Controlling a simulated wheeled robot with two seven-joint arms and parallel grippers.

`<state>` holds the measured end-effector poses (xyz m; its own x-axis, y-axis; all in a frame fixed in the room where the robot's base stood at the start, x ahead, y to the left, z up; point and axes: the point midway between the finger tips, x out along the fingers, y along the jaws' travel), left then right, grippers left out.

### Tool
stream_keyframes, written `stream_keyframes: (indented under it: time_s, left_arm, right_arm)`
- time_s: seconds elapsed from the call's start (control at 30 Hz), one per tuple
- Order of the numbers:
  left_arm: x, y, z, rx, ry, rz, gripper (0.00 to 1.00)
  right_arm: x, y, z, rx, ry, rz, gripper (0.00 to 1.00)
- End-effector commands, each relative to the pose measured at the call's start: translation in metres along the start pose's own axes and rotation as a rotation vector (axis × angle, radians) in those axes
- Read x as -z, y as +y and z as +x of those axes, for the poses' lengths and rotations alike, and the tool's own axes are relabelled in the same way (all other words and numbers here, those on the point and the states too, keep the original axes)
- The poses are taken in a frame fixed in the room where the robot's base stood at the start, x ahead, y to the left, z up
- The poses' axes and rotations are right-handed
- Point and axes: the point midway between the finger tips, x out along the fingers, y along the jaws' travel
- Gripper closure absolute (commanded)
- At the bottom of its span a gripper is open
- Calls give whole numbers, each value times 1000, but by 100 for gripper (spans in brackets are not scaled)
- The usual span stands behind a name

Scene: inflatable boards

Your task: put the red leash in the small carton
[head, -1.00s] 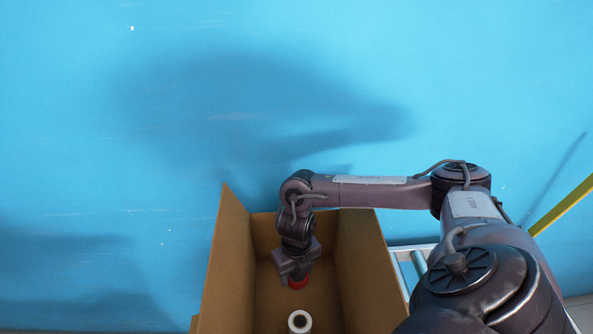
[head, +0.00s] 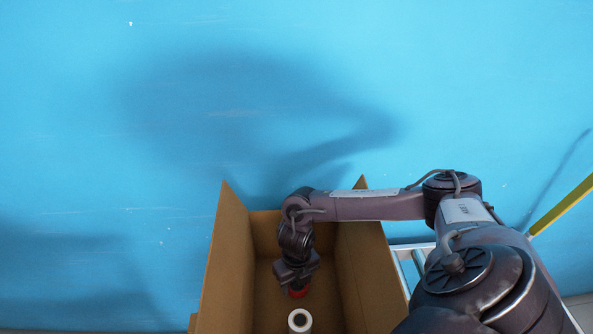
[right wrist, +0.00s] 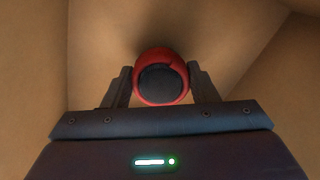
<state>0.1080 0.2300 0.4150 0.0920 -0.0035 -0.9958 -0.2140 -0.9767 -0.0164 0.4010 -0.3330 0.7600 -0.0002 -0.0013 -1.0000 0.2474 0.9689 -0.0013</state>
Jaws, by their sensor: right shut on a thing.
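The red leash (head: 298,293) is a round red thing with a dark centre. It also shows in the right wrist view (right wrist: 160,60), between the two fingers. My right gripper (head: 296,284) is shut on it and points down inside the open small carton (head: 228,262). In the right wrist view the right gripper (right wrist: 160,88) has a finger on each side of the leash, with brown carton walls around. I cannot tell whether the leash touches the carton floor. My left gripper is not in view.
A white roll (head: 300,320) with a dark hole stands in the carton, close in front of the leash. The carton flaps stand up at the sides. A metal roller frame (head: 412,262) is to the right. A blue wall (head: 300,80) is behind.

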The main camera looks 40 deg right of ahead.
Motion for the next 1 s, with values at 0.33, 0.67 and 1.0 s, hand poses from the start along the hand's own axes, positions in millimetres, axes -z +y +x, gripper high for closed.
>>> stream_keyframes:
  time_s: [0.33, 0.67, 1.0]
  left_arm:
    - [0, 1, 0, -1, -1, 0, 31]
    - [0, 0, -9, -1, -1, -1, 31]
    - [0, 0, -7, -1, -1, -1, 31]
  right_arm:
    - [0, 0, 0, 0, 0, 0, 25]
    - [0, 0, -10, 0, -1, 1, 25]
    - [-1, 0, -77, -1, -5, -2, 25]
